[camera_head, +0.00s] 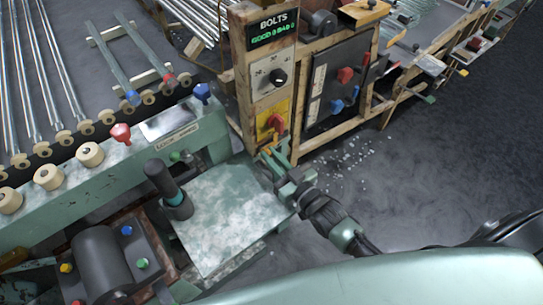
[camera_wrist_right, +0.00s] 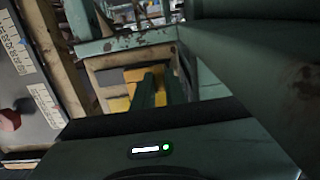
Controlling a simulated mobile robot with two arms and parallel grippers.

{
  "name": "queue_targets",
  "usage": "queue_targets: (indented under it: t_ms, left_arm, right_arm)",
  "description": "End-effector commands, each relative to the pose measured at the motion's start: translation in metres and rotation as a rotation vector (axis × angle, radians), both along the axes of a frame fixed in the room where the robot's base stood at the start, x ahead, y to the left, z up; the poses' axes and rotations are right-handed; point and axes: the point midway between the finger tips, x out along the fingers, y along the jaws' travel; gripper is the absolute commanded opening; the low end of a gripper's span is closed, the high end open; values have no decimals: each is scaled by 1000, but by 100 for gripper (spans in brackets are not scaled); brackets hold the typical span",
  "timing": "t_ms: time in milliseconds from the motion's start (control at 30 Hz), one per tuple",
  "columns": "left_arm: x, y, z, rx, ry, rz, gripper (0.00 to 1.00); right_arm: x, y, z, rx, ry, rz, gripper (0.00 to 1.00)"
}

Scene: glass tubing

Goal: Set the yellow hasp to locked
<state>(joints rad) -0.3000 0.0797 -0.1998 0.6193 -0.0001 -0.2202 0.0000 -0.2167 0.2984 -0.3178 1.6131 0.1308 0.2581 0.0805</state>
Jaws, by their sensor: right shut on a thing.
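A yellow plate (camera_head: 273,118) with a red knob (camera_head: 275,122) is on the lower front of the wooden control post. Below it, a small yellow piece (camera_head: 284,146), which looks like the hasp, shows at my right gripper (camera_head: 270,157). In the right wrist view, my gripper's two dark green fingers (camera_wrist_right: 160,82) are close together and reach to a yellow surface (camera_wrist_right: 131,77) in a wooden frame. The fingers are shut on it; the tips and the exact grip are partly hidden. I cannot tell the hasp's locked state. My left gripper is not in view.
The wooden control post (camera_head: 242,85) has a BOLTS display and a black dial. A dark panel (camera_head: 340,80) with red and blue knobs stands right of it. A green machine plate (camera_head: 225,215) lies left of my right arm. Grey floor with scattered shards is at right.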

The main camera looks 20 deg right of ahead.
Motion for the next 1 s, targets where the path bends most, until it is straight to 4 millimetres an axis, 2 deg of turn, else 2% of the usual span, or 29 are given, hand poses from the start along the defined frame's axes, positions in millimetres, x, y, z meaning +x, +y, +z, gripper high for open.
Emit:
queue_targets:
  t_ms: [167, 367, 600, 633, 700, 1000]
  left_arm:
    - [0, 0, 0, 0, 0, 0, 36]
    - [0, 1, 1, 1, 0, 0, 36]
    - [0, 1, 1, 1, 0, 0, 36]
    - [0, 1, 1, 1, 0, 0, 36]
    - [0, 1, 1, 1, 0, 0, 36]
    - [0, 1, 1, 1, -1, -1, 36]
  right_arm:
    - [1, -4, 0, -2, 0, 0, 0]
    - [9, -26, 0, -4, 1, 0, 0]
    - [10, -29, 0, 0, 1, -3, 0]
    - [10, -29, 0, -1, 1, -3, 15]
    - [10, -29, 0, -1, 1, -3, 35]
    - [9, -27, 0, 0, 0, -1, 35]
